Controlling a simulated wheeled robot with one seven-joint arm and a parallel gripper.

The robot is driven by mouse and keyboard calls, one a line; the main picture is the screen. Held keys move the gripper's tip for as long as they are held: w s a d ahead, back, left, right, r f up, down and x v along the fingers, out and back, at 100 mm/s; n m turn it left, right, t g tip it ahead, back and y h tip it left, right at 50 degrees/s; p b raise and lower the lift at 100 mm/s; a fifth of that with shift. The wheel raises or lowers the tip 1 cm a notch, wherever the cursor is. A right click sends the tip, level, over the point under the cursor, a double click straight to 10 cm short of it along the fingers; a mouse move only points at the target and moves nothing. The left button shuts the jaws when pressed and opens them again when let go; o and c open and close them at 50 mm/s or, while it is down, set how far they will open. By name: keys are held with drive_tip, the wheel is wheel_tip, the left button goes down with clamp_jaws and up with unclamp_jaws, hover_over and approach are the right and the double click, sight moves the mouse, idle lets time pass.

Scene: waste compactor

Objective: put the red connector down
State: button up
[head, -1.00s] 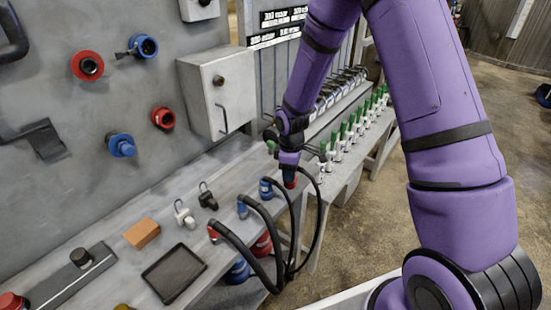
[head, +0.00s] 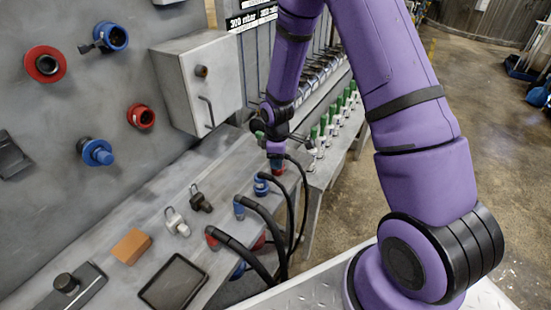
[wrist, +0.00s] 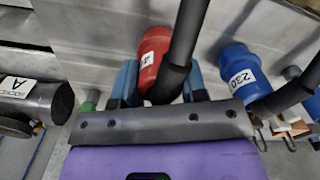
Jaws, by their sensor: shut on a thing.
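The red connector (wrist: 153,55) is a red cylinder with a white label and a black cable leading from it. In the wrist view it sits between the two blue fingers of my gripper (wrist: 160,82), which is shut on it. I cannot tell if the connector touches the bench top. A blue connector (wrist: 238,70) with a white label is to its right in the wrist view, apart from my gripper.
The grey bench (head: 140,205) holds blue connectors with black cables, padlocks (head: 176,220), an orange block (head: 131,246) and a black tray (head: 174,282). A grey wall box (head: 200,80) is behind. Green-topped valves (head: 332,125) stand right of my gripper.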

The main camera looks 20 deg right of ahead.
drive_tip(key=o, duration=1)
drive_tip(key=shift+f, duration=0.1)
